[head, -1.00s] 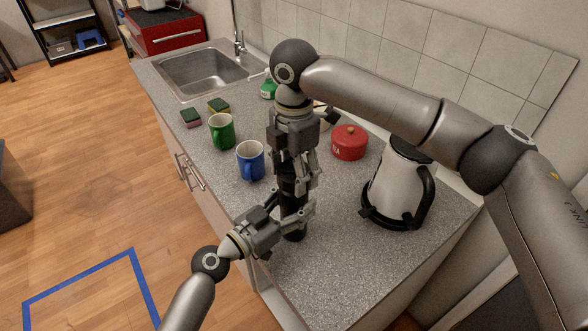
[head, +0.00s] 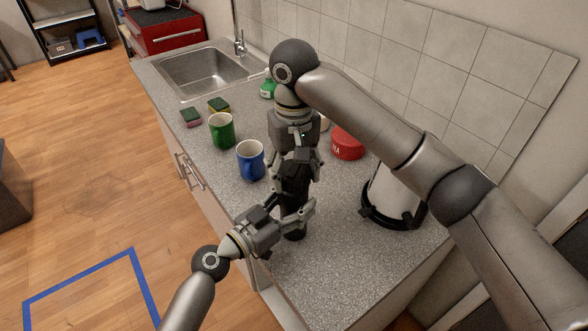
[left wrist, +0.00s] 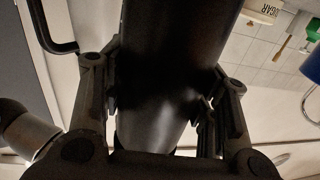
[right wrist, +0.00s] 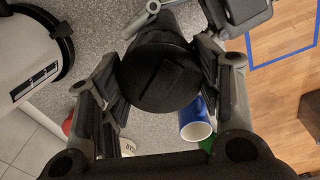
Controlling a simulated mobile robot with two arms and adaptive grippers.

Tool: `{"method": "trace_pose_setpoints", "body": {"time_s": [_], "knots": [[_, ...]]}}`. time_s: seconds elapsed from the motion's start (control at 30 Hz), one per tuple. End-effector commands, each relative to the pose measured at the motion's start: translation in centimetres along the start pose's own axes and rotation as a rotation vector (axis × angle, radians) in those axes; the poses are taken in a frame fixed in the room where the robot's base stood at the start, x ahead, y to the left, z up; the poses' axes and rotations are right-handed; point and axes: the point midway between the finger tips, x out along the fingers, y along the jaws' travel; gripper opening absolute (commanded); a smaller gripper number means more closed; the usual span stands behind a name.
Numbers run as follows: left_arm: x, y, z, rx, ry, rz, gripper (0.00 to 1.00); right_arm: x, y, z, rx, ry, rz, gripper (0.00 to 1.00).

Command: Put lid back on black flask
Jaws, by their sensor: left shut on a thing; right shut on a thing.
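The black flask (head: 295,234) stands upright near the front edge of the counter. My left gripper (head: 292,210) is shut around its lower body from the side. In the left wrist view the dark flask body (left wrist: 165,60) fills the space between the fingers. My right gripper (head: 296,168) points straight down above the flask, shut on the black lid. In the right wrist view the round lid (right wrist: 160,78), with a groove across its top, sits between the fingers. The lid is in line with the flask top; the seam is hidden, so I cannot tell how firmly it sits.
A blue mug (head: 251,160) and a green mug (head: 222,130) stand left of the flask. A white kettle (head: 392,200) and a red canister (head: 348,143) stand to the right, partly behind my right arm. Sponges (head: 190,117) and a sink (head: 200,72) lie farther back.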

Motion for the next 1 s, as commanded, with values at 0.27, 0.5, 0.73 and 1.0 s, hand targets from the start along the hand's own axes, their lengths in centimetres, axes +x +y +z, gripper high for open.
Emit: {"method": "trace_pose_setpoints", "body": {"time_s": [0.27, 0.5, 0.73, 1.0], "knots": [[0.0, 0.2, 0.0, 0.002, -0.001, 0.004, 0.0, 0.0, 0.0, -0.1, 0.201, 0.003, 0.0, 0.3], [0.0, 0.1, 0.1, 0.001, -0.001, 0.003, 0.0, 0.0, 0.0, -0.1, 0.198, 0.002, 0.0, 0.84], [0.0, 0.1, 0.1, 0.0, -0.001, 0.002, 0.0, 0.0, 0.0, 0.0, 0.196, 0.002, 0.0, 0.84], [0.0, 0.1, 0.0, 0.0, -0.001, 0.002, 0.0, -1.7, 0.1, -0.1, 0.195, 0.005, 0.002, 0.84]]}}
